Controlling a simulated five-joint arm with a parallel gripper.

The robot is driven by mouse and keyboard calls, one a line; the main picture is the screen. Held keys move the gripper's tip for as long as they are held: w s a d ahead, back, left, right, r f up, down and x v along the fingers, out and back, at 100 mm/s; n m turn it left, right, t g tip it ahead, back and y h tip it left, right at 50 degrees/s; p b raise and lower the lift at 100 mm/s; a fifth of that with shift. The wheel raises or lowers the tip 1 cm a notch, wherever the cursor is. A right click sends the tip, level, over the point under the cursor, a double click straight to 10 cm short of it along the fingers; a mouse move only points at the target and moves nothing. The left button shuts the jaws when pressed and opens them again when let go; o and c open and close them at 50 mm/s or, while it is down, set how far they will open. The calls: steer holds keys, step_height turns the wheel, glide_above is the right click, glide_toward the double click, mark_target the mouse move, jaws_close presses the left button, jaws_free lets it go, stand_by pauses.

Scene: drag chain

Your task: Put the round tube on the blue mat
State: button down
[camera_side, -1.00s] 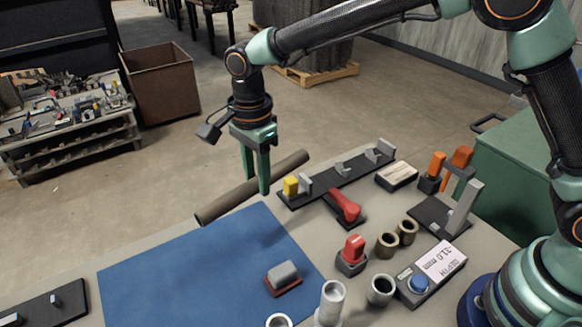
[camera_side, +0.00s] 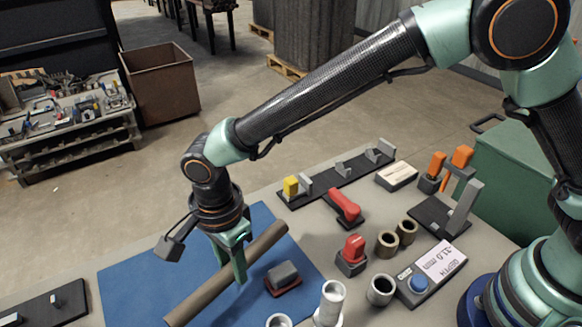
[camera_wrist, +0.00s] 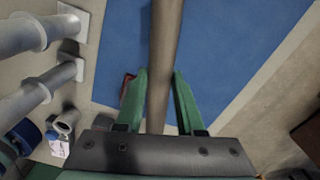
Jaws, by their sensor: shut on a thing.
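The round tube (camera_side: 205,291) is long and brown-grey. My gripper (camera_side: 236,268) is shut on it near its middle, with one green finger showing on the near side. The tube lies slantwise across the view, over the blue mat (camera_side: 130,275). I cannot tell whether it touches the mat or hangs just above it. In the wrist view the tube (camera_wrist: 165,45) runs between the two fingers of my gripper (camera_wrist: 159,76), with the blue mat (camera_wrist: 230,35) behind it. The tube's near end reaches toward the mat's front edge in the side view.
A grey block on a red base (camera_side: 283,276) sits on the mat, close right of my gripper. The mat's left part is clear.

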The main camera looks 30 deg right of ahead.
mark_target(239, 293)
steer(key=shift+f, duration=2.5)
steer(key=shift+f, duration=0.55)
steer(key=shift+c, duration=2.2)
jaws_free()
step_height(239, 293, up, 12)
steer(key=shift+r, duration=0.1)
